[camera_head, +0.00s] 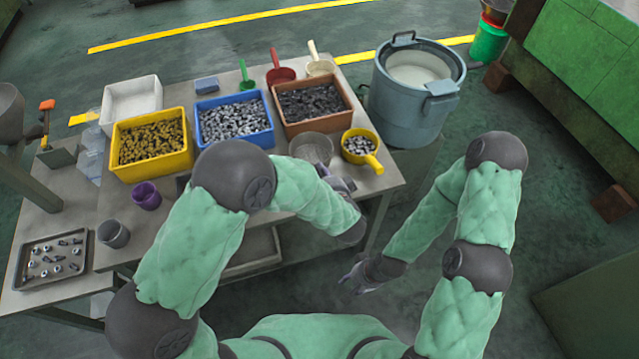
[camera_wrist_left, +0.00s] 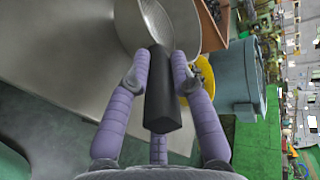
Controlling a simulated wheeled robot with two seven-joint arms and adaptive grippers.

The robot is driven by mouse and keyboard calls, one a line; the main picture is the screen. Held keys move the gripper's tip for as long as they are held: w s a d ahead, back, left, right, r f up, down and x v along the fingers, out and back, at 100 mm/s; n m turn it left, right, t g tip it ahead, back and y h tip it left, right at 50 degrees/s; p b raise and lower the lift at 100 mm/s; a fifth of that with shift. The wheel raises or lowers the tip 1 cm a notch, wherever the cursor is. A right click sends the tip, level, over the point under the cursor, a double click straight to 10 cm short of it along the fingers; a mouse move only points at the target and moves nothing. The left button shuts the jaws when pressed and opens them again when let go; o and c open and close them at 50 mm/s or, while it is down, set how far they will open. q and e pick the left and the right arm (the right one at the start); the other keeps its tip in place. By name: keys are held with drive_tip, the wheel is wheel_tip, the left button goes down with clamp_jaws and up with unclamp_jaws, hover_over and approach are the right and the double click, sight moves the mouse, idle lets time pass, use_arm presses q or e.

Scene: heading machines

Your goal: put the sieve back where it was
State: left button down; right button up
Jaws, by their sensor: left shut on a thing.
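The sieve (camera_head: 312,148) is a round grey mesh bowl with a black handle. It is over the right part of the table, in front of the brown bin and left of the yellow scoop. My left gripper (camera_head: 335,180) is shut on its handle. In the left wrist view, the purple fingers of that gripper (camera_wrist_left: 158,72) close on both sides of the black handle, and the sieve's bowl (camera_wrist_left: 165,22) lies beyond. I cannot tell whether the bowl touches the table. My right gripper (camera_head: 357,277) hangs low and empty in front of the table, too small to judge its opening.
On the table (camera_head: 385,187) stand a yellow bin (camera_head: 152,172), a blue bin (camera_head: 236,145) and a brown bin (camera_head: 318,128) of small parts. The yellow scoop (camera_head: 375,162) is close to the sieve's right.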

use_arm(q)
drive_tip(key=shift+w+a+f, duration=0.15)
drive_tip(key=shift+w+f, duration=0.1)
drive_tip(key=shift+f, duration=0.1)
drive_tip(key=f+b, duration=0.3)
drive_tip(key=shift+w+a+f, duration=0.15)
drive_tip(key=shift+w+f, duration=0.1)
drive_tip(key=shift+f, duration=0.1)
drive_tip(key=shift+r, duration=0.1)
drive_tip(key=c, duration=1.1)
unclamp_jaws()
drive_tip(key=shift+f, duration=0.2)
drive_tip(key=shift+r, duration=0.1)
